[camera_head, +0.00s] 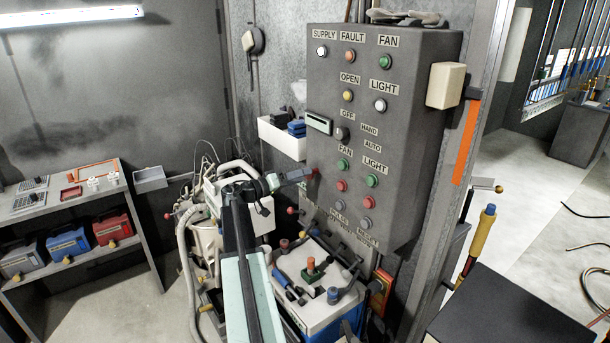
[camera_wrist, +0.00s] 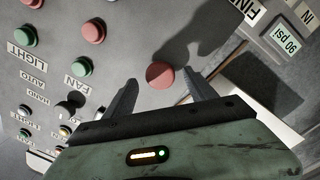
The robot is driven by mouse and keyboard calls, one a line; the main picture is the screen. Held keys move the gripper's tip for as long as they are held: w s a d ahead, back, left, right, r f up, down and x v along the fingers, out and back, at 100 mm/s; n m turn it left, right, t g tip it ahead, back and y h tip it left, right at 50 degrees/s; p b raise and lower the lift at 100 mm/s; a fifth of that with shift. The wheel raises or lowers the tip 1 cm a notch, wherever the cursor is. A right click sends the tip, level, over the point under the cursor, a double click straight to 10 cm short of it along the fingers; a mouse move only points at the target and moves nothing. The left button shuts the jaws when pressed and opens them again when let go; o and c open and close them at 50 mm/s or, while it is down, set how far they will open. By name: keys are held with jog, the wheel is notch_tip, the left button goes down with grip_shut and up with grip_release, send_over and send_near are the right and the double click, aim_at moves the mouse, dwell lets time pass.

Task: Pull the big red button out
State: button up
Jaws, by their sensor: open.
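The big red button (camera_wrist: 160,74) is a round red knob on the grey control panel (camera_head: 395,110). In the wrist view it sits just beyond my gripper (camera_wrist: 162,92), in the gap between the two fingers. The fingers are apart on either side of it, and the gripper holds nothing. Whether a finger touches the button I cannot tell. In the head view my gripper (camera_head: 306,174) reaches the lower left of the panel, where only a small reddish bit of the button shows at the fingertips.
Smaller red and green buttons (camera_head: 342,186) and a dark selector knob (camera_head: 342,133) are close by on the panel. A white bin (camera_head: 281,138) hangs left of the panel. A cluttered cart (camera_head: 310,270) stands below my arm.

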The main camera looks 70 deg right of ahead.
jog(key=v, duration=0.6)
